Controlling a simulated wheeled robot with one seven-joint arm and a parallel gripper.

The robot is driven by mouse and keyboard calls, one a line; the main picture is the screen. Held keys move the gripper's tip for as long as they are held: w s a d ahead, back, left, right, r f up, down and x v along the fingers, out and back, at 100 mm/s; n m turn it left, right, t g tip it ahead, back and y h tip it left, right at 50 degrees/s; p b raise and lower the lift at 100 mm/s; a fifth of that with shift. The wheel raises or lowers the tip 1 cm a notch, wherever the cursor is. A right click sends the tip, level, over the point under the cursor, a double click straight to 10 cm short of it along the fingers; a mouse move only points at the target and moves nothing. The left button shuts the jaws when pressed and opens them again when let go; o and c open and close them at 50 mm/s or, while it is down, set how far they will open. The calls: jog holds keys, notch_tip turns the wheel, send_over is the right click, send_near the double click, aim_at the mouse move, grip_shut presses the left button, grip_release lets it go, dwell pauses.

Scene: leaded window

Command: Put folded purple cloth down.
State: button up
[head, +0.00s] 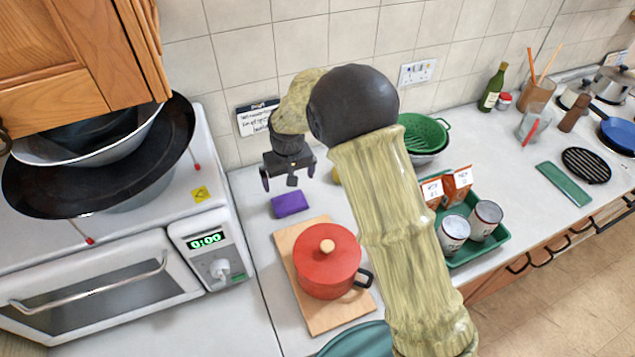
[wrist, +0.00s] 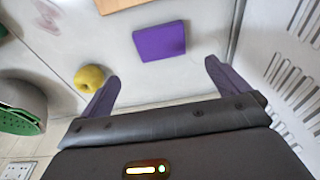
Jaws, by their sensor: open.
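My gripper (head: 289,178) is above and behind the cloth in the head view. In the wrist view its two purple fingers (wrist: 161,78) are spread wide, with nothing between them.
A yellow fruit (wrist: 89,78) lies on the counter near one finger. A red pot (head: 327,262) stands on the wooden board (head: 325,318). The microwave (head: 120,270) stands to the left, a green tray (head: 492,246) with cans to the right. A tiled wall is behind.

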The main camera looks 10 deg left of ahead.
jog(key=shift+d, duration=0.1)
jog(key=d+r+m, duration=0.2)
jog(key=d+r, duration=0.2)
jog(key=d, duration=0.6)
jog(key=s+d+r+m, duration=0.2)
jog(key=s+d, duration=0.7)
jog(key=d, duration=0.2)
jog(key=s+d+r+m+t+h, duration=0.1)
jog(key=s+d+r+m, duration=0.1)
jog(key=s+d, duration=0.7)
jog(key=shift+d+r, duration=0.65)
jog(key=shift+d, duration=0.3)
jog(key=shift+c, duration=0.2)
